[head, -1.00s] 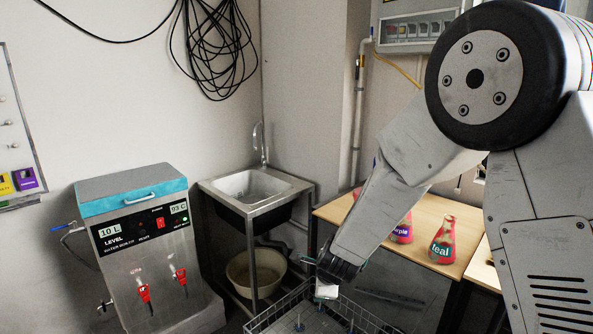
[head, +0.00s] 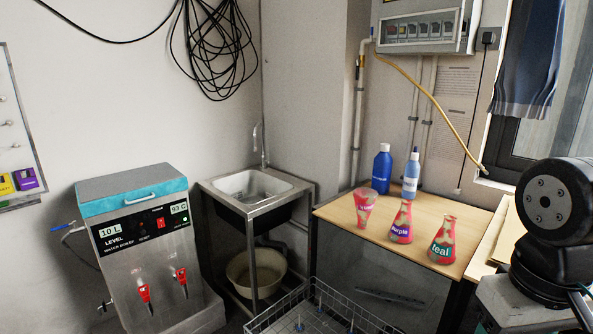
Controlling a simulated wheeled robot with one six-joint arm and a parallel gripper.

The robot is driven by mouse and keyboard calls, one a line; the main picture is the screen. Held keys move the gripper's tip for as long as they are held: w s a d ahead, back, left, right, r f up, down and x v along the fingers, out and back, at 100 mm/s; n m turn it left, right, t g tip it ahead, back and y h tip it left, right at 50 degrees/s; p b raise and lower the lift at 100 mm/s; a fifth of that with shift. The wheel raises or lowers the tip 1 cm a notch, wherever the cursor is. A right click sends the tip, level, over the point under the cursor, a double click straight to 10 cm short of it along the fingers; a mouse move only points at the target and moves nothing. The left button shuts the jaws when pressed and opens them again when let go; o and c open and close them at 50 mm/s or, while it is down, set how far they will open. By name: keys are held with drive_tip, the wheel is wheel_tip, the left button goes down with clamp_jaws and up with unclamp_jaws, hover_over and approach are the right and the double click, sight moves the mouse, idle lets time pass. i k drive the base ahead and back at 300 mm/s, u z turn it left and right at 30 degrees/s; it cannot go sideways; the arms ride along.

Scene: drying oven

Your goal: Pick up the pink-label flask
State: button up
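Three red-patterned vessels stand on the wooden table. The purple-label flask (head: 401,223) is in the middle and the teal-label flask (head: 443,241) is at the right. The third vessel (head: 365,211), at the left, is wider at its top than at its base, and its label is too small to read clearly. I cannot make out a label reading pink. My arm shows only at the right edge, and my gripper is out of view.
A blue bottle (head: 382,168) and a bottle with a pale label (head: 411,177) stand at the table's (head: 338,212) back. A wire basket (head: 283,306) is in front. A sink (head: 252,187) and a water boiler (head: 148,250) are left.

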sight(364, 198)
drive_tip(key=z, duration=0.05)
drive_tip(key=k, duration=0.65)
drive_tip(key=u, duration=0.75)
drive_tip(key=i, duration=1.25)
drive_tip(key=z, duration=0.45)
